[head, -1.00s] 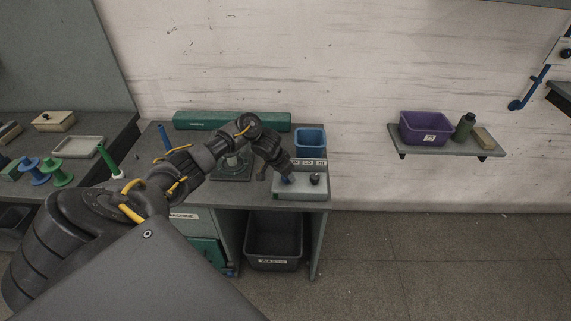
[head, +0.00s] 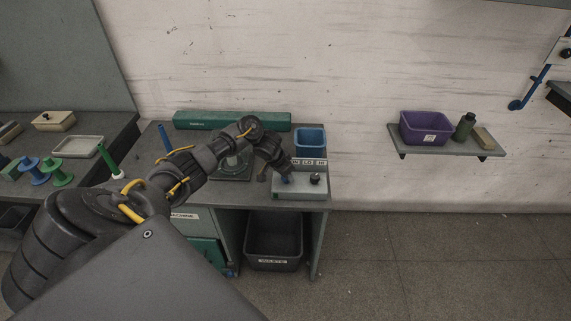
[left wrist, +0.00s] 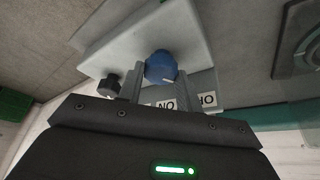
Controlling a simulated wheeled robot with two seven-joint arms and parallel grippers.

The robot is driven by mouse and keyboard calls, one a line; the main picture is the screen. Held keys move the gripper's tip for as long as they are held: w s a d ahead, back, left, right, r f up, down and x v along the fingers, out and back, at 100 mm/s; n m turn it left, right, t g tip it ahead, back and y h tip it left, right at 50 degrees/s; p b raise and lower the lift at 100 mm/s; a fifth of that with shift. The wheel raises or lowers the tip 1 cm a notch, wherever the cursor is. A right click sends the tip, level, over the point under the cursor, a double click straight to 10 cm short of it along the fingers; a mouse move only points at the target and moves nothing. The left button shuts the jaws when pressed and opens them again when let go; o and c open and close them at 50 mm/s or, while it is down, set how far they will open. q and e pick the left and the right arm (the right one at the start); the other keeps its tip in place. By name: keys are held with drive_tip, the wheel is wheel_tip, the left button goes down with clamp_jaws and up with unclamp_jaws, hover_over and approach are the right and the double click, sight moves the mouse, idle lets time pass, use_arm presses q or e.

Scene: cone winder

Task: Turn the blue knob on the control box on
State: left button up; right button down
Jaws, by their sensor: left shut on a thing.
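The control box (head: 290,190) is a light grey box at the right front of the workbench, with a label plate standing behind it. Its blue knob (left wrist: 161,67) shows in the left wrist view between the two fingers, with a pale mark on its edge. My left gripper (left wrist: 152,72) is shut on the blue knob. In the head view the gripper (head: 286,178) hides most of the knob. A black knob (head: 316,178) stands to its right on the same box; in the left wrist view it is outside the fingers. My right gripper is not in view.
A blue bin (head: 310,141) stands behind the box. A dark waste bin (head: 274,240) is under the bench. A green case (head: 230,121) lies along the back. A wall shelf (head: 447,153) with a purple bin is at the right.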

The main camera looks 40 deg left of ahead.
use_arm(q)
drive_tip(key=m+h, duration=0.1)
drive_tip(key=m, duration=0.1)
drive_tip(key=shift+a+m+b, duration=0.15)
drive_tip(key=shift+m+b, duration=0.15)
drive_tip(key=shift+m, duration=0.1)
drive_tip(key=shift+w+f+m+h+b, duration=0.15)
drive_tip(key=shift+m+h+b, duration=0.3)
drive_tip(key=shift+m, duration=0.45)
drive_tip(key=m+b, duration=0.2)
drive_tip(key=m+g+h+b, duration=0.1)
drive_tip(key=m+b, duration=0.1)
drive_tip(key=shift+w+a+m+g, duration=0.1)
drive_tip(key=shift+m+g, duration=0.2)
drive_tip(key=shift+m+g+h+b, duration=0.25)
drive_tip(key=shift+m+g+b, duration=0.35)
drive_tip(key=shift+m, duration=0.6)
drive_tip(key=shift+r+m+g+b, duration=0.25)
drive_tip(key=shift+m+g+b, duration=0.1)
drive_tip(key=shift+m, duration=0.65)
drive_tip(key=o, duration=1)
drive_tip(key=shift+f+h, duration=0.1)
drive_tip(key=shift+h, duration=0.2)
